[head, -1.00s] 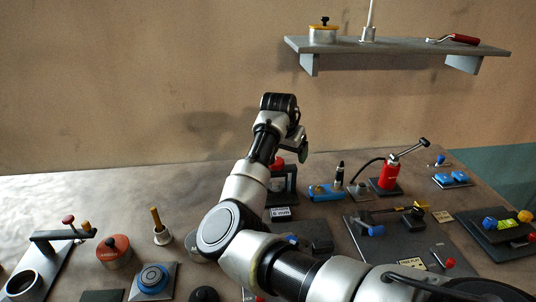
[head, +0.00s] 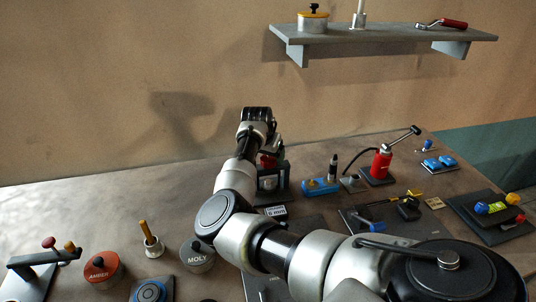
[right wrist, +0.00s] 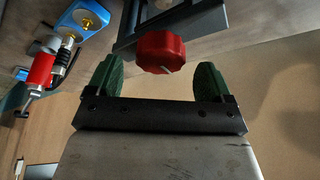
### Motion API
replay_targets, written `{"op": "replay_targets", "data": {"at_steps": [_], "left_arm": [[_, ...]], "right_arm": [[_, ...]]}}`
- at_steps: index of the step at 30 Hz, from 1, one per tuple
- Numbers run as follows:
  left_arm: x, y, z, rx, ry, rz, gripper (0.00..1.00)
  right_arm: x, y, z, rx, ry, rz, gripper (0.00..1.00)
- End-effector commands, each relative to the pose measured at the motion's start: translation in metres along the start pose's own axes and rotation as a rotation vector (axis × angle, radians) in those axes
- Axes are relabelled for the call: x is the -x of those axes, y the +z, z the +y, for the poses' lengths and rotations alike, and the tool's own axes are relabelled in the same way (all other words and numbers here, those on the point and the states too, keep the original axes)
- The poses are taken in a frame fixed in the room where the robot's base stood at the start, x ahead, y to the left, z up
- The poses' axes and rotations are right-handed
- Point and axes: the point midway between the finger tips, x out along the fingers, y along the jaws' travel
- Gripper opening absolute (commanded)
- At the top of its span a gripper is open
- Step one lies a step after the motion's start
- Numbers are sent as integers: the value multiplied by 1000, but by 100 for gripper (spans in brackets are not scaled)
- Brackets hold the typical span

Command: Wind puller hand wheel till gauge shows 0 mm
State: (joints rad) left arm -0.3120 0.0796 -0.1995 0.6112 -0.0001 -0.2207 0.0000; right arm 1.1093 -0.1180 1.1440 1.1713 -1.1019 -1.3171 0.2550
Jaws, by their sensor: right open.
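The puller (head: 283,190) is a dark upright frame at the back middle of the bench. Its red hand wheel (head: 267,161) sits on top, partly hidden by my right arm. A small label plate (head: 276,211) in front of the puller carries a figure in mm, too small to read surely. In the right wrist view the red hand wheel (right wrist: 161,52) has a pale mark on its rim. My right gripper (right wrist: 157,76) is open, its green-padded fingers on either side of the wheel's line, with gaps on both sides. The wheel lies at or just beyond the fingertips. My left gripper is not in view.
Right of the puller stand a blue block (head: 320,187) and a red pump (head: 381,163) with a lever. Tins marked AMBER (head: 103,270) and MOLY (head: 197,257) stand front left. A grey shelf (head: 385,44) hangs above. Bare bench lies left of the puller.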

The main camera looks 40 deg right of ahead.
Motion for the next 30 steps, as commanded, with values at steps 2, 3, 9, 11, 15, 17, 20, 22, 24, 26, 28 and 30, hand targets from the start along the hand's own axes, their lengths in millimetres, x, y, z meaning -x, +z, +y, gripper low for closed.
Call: {"op": "replay_targets", "data": {"at_steps": [2, 3, 9, 11, 15, 17, 20, 22, 24, 26, 28, 30], "left_arm": [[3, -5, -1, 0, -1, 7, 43], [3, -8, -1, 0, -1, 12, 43], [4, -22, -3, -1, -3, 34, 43], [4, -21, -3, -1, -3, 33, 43], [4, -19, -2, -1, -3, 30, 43], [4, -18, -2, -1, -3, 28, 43], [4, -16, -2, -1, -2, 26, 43], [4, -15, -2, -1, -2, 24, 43], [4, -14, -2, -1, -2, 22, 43], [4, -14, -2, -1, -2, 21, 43], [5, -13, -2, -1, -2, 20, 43], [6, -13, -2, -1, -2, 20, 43]], "right_arm": [[-9, -1, 0, 1, 1, -1, 82], [-12, -1, 0, 1, 0, -1, 82], [-21, 0, 0, 0, -1, 0, 82], [-21, 0, 0, 0, -1, 1, 82], [-21, 0, 0, 0, -1, 1, 82], [-21, 0, 0, 0, -1, 1, 72], [-21, 0, 0, 0, -1, 1, 57], [-21, 0, 0, 0, -1, 1, 46], [-21, 0, 0, 0, -1, 1, 36], [-21, 0, 0, 0, -1, 1, 32], [-20, 0, 0, 2, -2, 1, 32], [-20, 0, 0, 8, -4, 1, 32]]}}
